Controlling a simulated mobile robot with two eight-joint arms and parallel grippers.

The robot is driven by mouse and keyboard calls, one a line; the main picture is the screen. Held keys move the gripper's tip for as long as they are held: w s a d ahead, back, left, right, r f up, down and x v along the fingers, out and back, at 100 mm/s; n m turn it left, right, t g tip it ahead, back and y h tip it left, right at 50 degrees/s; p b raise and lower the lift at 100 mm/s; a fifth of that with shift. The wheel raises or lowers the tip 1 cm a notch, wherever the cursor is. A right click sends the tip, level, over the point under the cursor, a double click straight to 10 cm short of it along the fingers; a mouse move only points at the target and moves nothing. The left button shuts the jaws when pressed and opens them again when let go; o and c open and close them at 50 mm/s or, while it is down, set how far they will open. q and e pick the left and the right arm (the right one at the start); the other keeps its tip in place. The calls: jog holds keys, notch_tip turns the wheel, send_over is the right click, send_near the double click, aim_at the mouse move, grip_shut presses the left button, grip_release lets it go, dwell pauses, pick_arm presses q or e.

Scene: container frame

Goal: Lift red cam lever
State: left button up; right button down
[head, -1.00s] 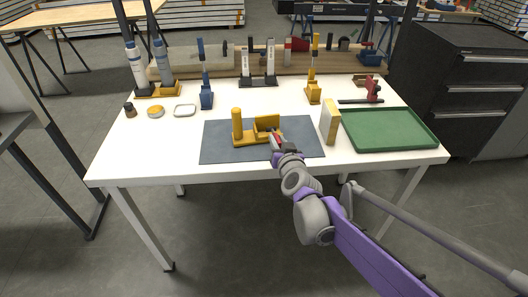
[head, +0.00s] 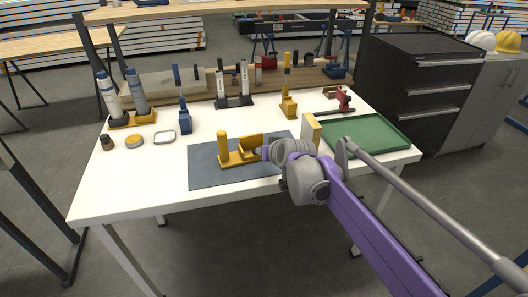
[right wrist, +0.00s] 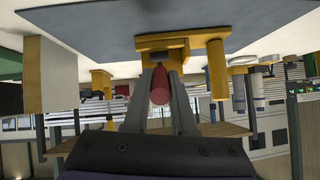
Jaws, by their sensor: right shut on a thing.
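A yellow clamp fixture (head: 240,161) with an upright post sits on the dark grey mat (head: 203,173) on the white table. The right wrist view looks at it upside down, with its yellow body (right wrist: 188,41) close ahead. The red cam lever (right wrist: 160,88) lies between the two fingers of my right gripper (right wrist: 161,85), its rounded end toward the camera. The gripper is shut on it, close against the fixture. In the head view my right gripper (head: 262,152) reaches the fixture's right side, and my wrist hides the lever. My left gripper is out of view.
A cream upright block (head: 311,131) stands close by my right wrist, with a green tray (head: 365,134) to its right. A blue clamp (head: 184,117) and a yellow clamp (head: 288,106) stand behind. The front left of the table is clear.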

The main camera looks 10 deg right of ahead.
jog(key=g+p, duration=0.1)
jog(key=p, duration=0.1)
jog(key=w+r+g+p, duration=0.1)
jog(key=p, duration=0.1)
jog(key=w+r+g+p, duration=0.1)
jog(key=g+p, duration=0.1)
jog(key=shift+r+h, duration=0.25)
jog(key=shift+h, duration=0.05)
pick_arm(q)
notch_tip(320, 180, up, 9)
jog(key=p, duration=0.1)
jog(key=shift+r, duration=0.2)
pick_arm(e)
jog(key=shift+w+a+g, duration=0.1)
jog(key=shift+w+g, duration=0.15)
jog(key=shift+g, duration=0.45)
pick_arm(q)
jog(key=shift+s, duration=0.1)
pick_arm(e)
jog(key=c, duration=0.7)
grip_release()
pick_arm(q)
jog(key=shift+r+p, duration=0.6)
jog(key=shift+p, duration=0.2)
pick_arm(e)
jog(key=v, duration=1)
jog(key=shift+s+r, duration=0.2)
jog(key=shift+r, duration=0.1)
